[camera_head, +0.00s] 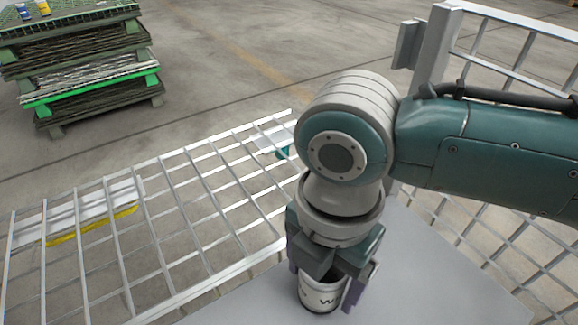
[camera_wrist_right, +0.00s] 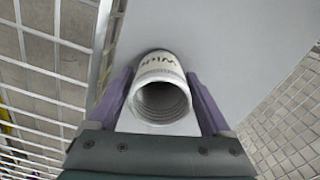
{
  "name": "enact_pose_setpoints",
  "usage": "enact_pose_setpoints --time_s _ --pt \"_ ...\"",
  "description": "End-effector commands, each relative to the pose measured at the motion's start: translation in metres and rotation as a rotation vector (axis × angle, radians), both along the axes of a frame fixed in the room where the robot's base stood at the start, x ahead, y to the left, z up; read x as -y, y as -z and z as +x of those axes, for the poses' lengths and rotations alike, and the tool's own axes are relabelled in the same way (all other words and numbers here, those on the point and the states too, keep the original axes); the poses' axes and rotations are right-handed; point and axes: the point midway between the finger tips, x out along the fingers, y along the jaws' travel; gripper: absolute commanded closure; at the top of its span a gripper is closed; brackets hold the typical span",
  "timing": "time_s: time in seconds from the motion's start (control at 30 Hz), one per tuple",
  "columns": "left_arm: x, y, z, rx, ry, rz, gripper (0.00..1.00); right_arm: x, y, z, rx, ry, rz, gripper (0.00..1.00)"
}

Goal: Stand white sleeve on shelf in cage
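The white sleeve (camera_head: 319,296), a hollow cylinder with dark lettering, is upright below my right gripper (camera_head: 335,290), over the grey shelf (camera_head: 430,285). In the right wrist view the sleeve (camera_wrist_right: 160,67) shows its open, ribbed top end. The purple fingers of my right gripper (camera_wrist_right: 160,85) lie along both sides of it and appear to touch it. The shelf (camera_wrist_right: 230,40) spreads out behind it. I cannot tell whether the sleeve's base touches the shelf. My left gripper is in neither view.
The cage's wire mesh panel (camera_head: 183,205) runs along the shelf's left side. More mesh (camera_head: 520,260) stands on the right, with a metal post (camera_head: 436,45) behind my arm. Stacked green pallets (camera_head: 85,75) stand outside at the upper left. The shelf's right part is bare.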

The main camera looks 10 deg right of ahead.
Motion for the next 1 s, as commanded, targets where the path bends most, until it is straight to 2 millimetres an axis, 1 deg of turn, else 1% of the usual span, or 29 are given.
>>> enact_pose_setpoints --time_s 0.03,0.1,0.13,0.37,0.47,0.57,0.8,0.9,1.0 --pt "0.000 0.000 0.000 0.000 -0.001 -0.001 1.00 0.000 0.000 0.000 0.000 0.000 0.000 0.10" --pt "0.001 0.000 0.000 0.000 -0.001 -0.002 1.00 0.000 0.000 0.000 0.000 0.000 0.000 0.03" --pt "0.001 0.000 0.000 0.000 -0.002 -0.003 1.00 0.000 0.000 0.000 0.000 0.000 0.000 0.01" --pt "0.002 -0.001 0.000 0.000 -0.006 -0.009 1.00 0.000 -0.001 0.000 0.000 0.000 0.000 0.01" --pt "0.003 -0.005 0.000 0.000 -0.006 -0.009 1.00 0.000 -0.009 0.000 0.001 0.000 0.002 0.01" --pt "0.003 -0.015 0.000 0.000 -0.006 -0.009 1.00 0.000 -0.027 0.001 0.002 -0.001 0.003 0.01" --pt "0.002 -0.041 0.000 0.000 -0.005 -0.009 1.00 -0.001 -0.083 0.001 0.003 -0.001 0.002 0.01" --pt "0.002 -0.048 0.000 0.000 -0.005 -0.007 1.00 -0.001 -0.101 0.000 0.002 -0.001 0.003 0.01" --pt "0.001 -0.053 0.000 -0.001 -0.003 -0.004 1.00 0.000 -0.114 0.001 0.002 0.001 0.002 0.01"
